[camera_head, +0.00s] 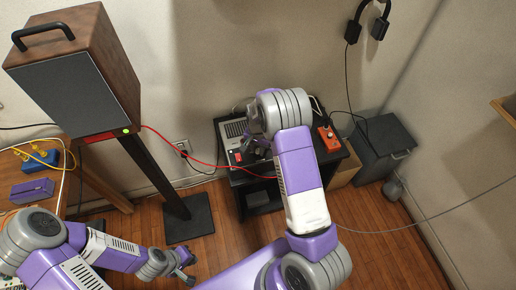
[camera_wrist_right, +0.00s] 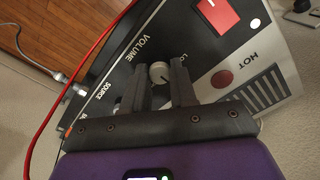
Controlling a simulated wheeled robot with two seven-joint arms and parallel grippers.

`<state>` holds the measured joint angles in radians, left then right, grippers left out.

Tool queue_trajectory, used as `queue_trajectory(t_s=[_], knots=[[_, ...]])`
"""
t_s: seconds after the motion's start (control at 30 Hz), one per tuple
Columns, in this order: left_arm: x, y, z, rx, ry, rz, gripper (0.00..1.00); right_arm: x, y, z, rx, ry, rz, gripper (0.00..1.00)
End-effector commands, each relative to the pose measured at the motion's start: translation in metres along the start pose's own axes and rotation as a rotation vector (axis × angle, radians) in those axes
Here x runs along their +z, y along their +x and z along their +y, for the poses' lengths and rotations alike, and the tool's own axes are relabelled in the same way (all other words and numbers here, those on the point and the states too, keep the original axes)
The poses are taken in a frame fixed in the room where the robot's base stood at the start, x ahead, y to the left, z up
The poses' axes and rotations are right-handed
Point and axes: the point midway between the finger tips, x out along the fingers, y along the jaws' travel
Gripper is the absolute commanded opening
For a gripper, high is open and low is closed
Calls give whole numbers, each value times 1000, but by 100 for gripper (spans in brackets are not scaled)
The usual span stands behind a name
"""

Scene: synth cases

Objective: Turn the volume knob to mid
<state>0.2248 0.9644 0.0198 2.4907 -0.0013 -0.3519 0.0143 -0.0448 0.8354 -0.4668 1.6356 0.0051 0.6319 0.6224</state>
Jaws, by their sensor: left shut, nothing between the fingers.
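The amplifier (camera_head: 233,132) stands on the black stand, partly hidden by my right arm. In the right wrist view its black panel (camera_wrist_right: 122,72) reads VOLUME and SOURCE. The small pale volume knob (camera_wrist_right: 160,73) sits near the VOLUME label, with part of another label beside it. My right gripper (camera_wrist_right: 160,70) has a finger on each side of the knob, and the knob fills the gap. Its dark pointer mark is too small to read surely. In the head view my right gripper (camera_head: 256,146) is over the amplifier. My left gripper (camera_head: 187,272) is low, shut and empty, away from the amplifier.
A red switch (camera_wrist_right: 216,14) and a vented HOT area (camera_wrist_right: 257,92) are near the right fingers. A red cable (camera_wrist_right: 72,80) runs along the panel. An orange box (camera_head: 328,138) shares the stand. A speaker (camera_head: 80,85) stands left; a dark case (camera_head: 380,148) is right.

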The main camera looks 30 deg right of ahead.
Motion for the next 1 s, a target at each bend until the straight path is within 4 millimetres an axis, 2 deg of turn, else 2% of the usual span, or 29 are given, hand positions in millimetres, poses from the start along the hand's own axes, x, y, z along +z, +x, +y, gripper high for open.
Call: queue_trajectory(t_s=[0.03, 0.17, 0.47, 0.57, 0.8, 1.0], knots=[[0, 0, 0, 0, 0, 0, 0, 0, 0, 0, -1, 0, 1, 33], [0, 0, 0, 0, 0, 0, 0, 0, 0, 0, -1, -1, 1, 52], [0, -1, 0, 0, 0, 0, 0, 0, -2, 0, -1, -1, 1, 52], [0, -4, 2, 0, 0, 0, 0, 0, -12, 0, -2, -1, 2, 52], [1, -17, 6, 0, 0, 0, 0, 0, -54, 0, -3, 0, 2, 52], [1, -21, 8, 0, 0, 0, 0, 0, -74, 0, -1, -1, 1, 52]])
